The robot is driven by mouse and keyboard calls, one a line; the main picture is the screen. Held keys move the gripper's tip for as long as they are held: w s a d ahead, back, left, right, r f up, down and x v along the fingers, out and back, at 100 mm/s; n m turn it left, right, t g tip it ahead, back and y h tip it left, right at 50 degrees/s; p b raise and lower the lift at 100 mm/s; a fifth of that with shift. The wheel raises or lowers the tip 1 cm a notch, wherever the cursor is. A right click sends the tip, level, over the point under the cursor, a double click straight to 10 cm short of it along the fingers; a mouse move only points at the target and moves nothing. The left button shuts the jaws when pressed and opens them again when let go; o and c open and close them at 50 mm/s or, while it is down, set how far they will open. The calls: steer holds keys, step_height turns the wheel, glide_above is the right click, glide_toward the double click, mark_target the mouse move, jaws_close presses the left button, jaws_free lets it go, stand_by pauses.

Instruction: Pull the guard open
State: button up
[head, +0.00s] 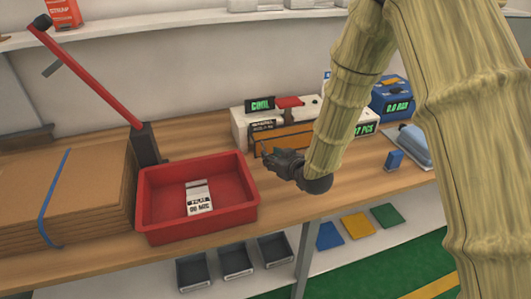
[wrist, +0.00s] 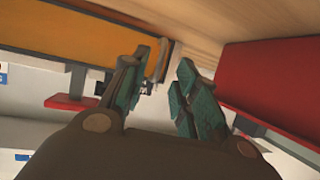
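The guard is an orange-brown panel (head: 288,138) with a dark frame on the front of a white machine (head: 240,125). The machine has a green-lit "COOL" display and a red part on top. In the wrist view the guard (wrist: 85,32) crosses the upper left, with a pale upright handle (wrist: 162,58) at its right end. My gripper (head: 272,158) is just in front of the machine, low by the guard. In the wrist view my gripper (wrist: 157,75) has its fingers apart, with the handle just beyond the gap. I see no clear contact.
A red tray (head: 153,225) holding a white labelled packet stands left of my gripper; its red wall (wrist: 270,85) shows in the wrist view. Flat cardboard (head: 65,195) and a red lever (head: 90,75) are farther left. A blue device (head: 391,98) stands right.

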steer(key=shift+p+x, duration=0.35)
steer(key=shift+x, duration=2.3)
steer(key=shift+a, duration=0.1)
jaws_close()
